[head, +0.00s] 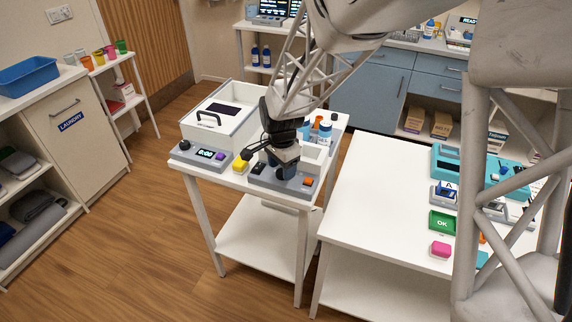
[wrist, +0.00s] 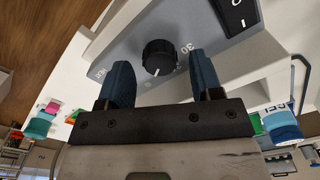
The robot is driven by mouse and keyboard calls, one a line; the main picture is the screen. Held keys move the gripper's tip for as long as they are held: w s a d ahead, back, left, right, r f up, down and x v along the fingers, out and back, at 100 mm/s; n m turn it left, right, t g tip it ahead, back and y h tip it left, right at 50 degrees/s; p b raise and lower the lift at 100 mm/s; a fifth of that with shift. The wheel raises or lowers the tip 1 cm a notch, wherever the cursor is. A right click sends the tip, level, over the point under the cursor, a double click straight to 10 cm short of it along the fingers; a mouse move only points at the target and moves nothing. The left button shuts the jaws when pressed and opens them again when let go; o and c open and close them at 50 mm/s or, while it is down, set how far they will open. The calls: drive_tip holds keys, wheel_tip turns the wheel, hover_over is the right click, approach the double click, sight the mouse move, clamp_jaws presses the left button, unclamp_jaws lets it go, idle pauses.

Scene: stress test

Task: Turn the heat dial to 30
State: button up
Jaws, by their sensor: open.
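The heat dial (wrist: 158,57) is a round black ribbed knob on a grey panel (wrist: 120,48) in the wrist view. Its white pointer mark is at the lower edge, between a partly readable label at lower left and the printed 30 to its right. My gripper (wrist: 160,64) is open, with one blue finger on each side of the dial. Gaps show between knob and fingers; I cannot tell their depth. In the head view my gripper (head: 284,170) is over the grey control unit (head: 262,184) and hides the dial.
A black rocker switch (wrist: 237,12) is close to the right finger. An orange button (head: 308,182) is on the same unit.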

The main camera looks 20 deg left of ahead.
drive_tip(key=shift+f, duration=0.65)
drive_tip(key=c, duration=0.9)
